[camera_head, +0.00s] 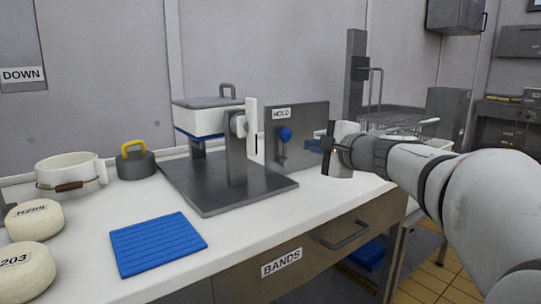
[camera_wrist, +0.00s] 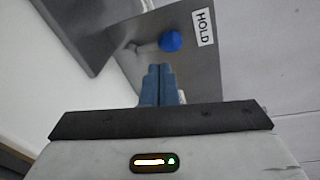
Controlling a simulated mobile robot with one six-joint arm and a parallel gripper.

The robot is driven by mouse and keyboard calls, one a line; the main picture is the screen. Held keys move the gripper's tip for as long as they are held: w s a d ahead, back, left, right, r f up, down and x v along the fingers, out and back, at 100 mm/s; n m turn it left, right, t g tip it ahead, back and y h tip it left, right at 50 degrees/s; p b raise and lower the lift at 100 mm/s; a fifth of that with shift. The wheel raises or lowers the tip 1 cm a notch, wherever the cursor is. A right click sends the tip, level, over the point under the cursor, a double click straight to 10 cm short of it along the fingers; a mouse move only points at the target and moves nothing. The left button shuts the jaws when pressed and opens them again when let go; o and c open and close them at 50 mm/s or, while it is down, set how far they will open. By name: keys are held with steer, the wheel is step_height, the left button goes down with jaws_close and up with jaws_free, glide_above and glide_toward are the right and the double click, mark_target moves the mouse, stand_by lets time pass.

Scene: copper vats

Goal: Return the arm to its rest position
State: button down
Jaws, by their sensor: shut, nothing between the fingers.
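My white and grey arm reaches in from the right in the head view. My gripper (camera_head: 325,147) is in front of a grey panel labelled HOLD (camera_head: 312,118), level with its right part. The panel carries a lever with a blue knob (camera_head: 285,134). In the wrist view my gripper's blue fingers (camera_wrist: 158,72) are together and hold nothing. The blue knob (camera_wrist: 171,41) shows just beyond the fingertips there, and I cannot tell the exact gap. In the head view the fingers are apart from the knob, to its right.
A press-like device (camera_head: 208,115) on a dark base plate stands left of the panel. A blue ribbed mat (camera_head: 158,243), a white ring mould (camera_head: 70,172), a weight with yellow handle (camera_head: 135,161) and pale rounds (camera_head: 28,268) lie on the counter.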

steer(key=s+a+r+n+g+h+p, duration=0.15)
steer(key=s+n+g+p, duration=0.35)
steer(key=s+p, duration=0.55)
steer(key=s+a+r+n+g+h+p, duration=0.1)
steer(key=s+a+n+g+h+p, duration=0.15)
steer(key=s+n+g+p, duration=0.75)
steer(key=s+d+r+t+h+p, duration=0.2)
steer(key=s+p, duration=0.5)
steer(key=p, duration=0.5)
steer(key=shift+s+d+r+t+h, duration=0.25)
steer(key=shift+d+t+h, duration=0.35)
steer(key=shift+d, duration=0.45)
steer(key=shift+w, duration=0.1)
